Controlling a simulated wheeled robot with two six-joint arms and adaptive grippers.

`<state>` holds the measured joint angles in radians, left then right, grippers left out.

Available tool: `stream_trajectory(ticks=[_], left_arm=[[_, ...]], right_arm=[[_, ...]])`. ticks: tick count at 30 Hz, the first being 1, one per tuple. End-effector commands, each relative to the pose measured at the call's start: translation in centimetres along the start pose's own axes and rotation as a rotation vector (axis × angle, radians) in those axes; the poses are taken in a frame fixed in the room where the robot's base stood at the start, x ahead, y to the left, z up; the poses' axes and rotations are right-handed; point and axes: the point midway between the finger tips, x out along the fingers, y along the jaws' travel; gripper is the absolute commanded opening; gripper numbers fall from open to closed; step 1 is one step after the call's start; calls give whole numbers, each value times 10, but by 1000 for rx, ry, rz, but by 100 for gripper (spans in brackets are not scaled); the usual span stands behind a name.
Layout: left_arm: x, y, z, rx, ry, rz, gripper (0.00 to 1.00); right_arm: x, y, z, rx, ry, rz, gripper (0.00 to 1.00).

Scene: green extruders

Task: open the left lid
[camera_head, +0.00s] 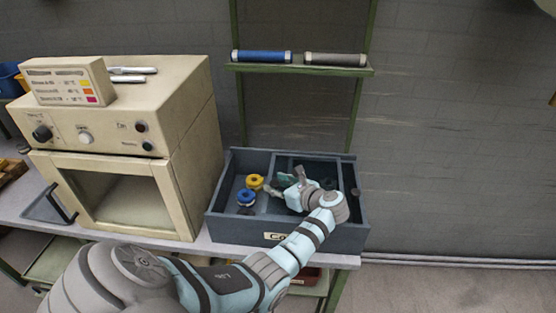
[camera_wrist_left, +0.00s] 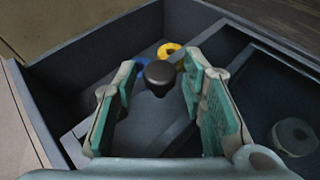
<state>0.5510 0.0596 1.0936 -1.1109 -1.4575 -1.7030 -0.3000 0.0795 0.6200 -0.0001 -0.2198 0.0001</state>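A blue-grey box (camera_head: 225,229) stands on the bench with its inside showing. A yellow spool (camera_head: 254,182) and a blue spool (camera_head: 246,198) lie in its left part. My left gripper (camera_head: 284,184) is over the middle of the box. In the left wrist view its teal-padded fingers (camera_wrist_left: 162,92) are open, one on each side of a black knob (camera_wrist_left: 159,73), with gaps showing. The knob stands over a blue-grey panel (camera_wrist_left: 151,112); I cannot tell if that is the left lid, or how far it is open. My right gripper is out of view.
A cream oven (camera_head: 120,195) stands just left of the box, with a label block (camera_head: 68,82) on top. A green shelf (camera_head: 300,69) behind holds a blue roll (camera_head: 261,57) and a grey roll (camera_head: 335,59). A pale spool (camera_wrist_left: 296,136) lies in the box's right part.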

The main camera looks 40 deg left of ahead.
Motion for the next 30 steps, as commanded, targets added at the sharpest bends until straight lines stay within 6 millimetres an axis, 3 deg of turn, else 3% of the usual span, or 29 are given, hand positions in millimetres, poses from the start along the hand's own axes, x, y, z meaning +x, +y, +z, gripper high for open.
stream_trajectory(ticks=[11, 24, 30], left_arm=[[-6, -1, 1, -2, -1, -3, 44], [-109, 0, 0, -1, 1, -2, 44], [-121, 0, 1, -2, -2, 0, 44]], right_arm=[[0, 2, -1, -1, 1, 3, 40], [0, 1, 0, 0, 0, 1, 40], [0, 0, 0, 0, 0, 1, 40]])
